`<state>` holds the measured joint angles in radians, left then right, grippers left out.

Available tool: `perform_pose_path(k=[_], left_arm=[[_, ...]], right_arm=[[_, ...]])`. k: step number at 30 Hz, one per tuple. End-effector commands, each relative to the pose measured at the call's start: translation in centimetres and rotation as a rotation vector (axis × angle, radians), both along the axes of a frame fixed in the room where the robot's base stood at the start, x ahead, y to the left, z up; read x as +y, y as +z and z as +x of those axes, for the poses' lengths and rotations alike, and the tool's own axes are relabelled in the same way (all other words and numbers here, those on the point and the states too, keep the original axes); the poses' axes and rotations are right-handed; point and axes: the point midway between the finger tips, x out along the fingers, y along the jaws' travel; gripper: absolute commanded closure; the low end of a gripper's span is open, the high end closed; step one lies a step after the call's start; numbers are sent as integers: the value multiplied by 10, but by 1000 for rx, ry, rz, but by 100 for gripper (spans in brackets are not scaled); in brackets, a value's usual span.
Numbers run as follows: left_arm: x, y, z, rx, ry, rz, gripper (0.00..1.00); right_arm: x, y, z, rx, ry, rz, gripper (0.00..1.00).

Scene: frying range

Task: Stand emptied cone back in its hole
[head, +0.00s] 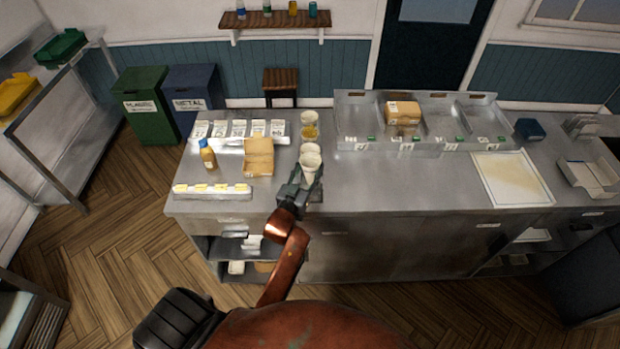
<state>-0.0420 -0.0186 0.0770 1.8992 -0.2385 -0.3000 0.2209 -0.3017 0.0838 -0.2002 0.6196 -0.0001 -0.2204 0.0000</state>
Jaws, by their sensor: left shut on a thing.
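My left gripper (306,182) is over the near part of the steel counter (385,185), in the middle of the view. It is shut on a white paper cone (309,164), which looks roughly upright with its open top toward me. Behind it, a column of pale cones or cups runs toward the back of the counter. One white rim (310,148) is just behind the held cone. Farther back is a cone filled with yellow fries (310,131). The holder and its holes are too small or hidden to make out. My right gripper is not in view.
A compartmented steel tray (445,128) with a brown box (403,112) stands at the back right. The counter's front middle is clear.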

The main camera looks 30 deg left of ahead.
Motion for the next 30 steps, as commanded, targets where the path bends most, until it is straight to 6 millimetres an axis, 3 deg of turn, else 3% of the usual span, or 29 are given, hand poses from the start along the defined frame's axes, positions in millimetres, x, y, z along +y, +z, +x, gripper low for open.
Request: perform_pose_path(k=[11,30], left_arm=[[0,-42,0,0,0,0,100],[0,-56,0,2,0,-1,100]], right_arm=[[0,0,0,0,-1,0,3],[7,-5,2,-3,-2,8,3]])
